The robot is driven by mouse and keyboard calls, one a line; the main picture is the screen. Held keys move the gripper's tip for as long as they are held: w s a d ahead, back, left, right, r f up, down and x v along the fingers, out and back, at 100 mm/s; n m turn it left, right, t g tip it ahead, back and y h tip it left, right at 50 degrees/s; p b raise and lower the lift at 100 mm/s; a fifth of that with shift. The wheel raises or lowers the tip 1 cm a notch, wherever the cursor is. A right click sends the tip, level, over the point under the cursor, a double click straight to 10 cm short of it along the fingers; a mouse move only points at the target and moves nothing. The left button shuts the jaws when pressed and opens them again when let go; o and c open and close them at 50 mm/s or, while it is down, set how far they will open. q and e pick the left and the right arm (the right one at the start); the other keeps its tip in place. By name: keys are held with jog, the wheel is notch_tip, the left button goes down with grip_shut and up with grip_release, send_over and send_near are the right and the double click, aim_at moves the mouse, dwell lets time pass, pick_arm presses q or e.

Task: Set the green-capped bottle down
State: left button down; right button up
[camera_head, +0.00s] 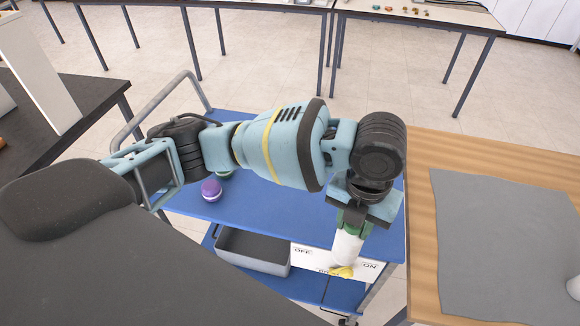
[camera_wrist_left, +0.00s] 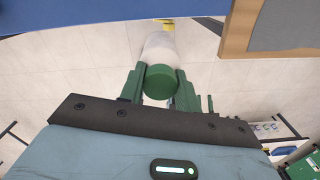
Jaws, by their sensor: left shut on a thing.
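The green-capped bottle has a white body (camera_head: 347,247) and a green cap (camera_wrist_left: 160,82). My left gripper (camera_head: 355,215) is shut on it at the cap end. In the head view the bottle hangs below the gripper, slightly tilted, near the right edge of the blue cart (camera_head: 290,222). In the left wrist view the green cap lies between the green fingers, with pale floor behind the bottle. A small yellow thing (camera_head: 343,271) shows just past the bottle's lower end; I cannot tell whether they touch. My right gripper is not in view.
A purple-topped container (camera_head: 211,190) and a green-topped one stand on the cart, partly behind my arm. A grey bin (camera_head: 253,250) and a white board marked "ON" (camera_head: 312,258) show lower down. A wooden table (camera_head: 422,235) with a largely clear grey mat (camera_head: 500,235) stands right.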

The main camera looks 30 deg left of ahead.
pick_arm(q)
jog(key=shift+d+m, duration=0.25)
jog(key=shift+m, duration=0.45)
jog(key=w+a+f, duration=0.5)
jog(key=w+a, duration=0.4)
jog(key=w, duration=0.4)
jog(key=shift+a, duration=0.2)
jog(key=shift+f, duration=0.2)
jog(key=c, duration=1)
grip_release()
notch_tip(320, 180, up, 12)
jog(key=shift+r, duration=0.2)
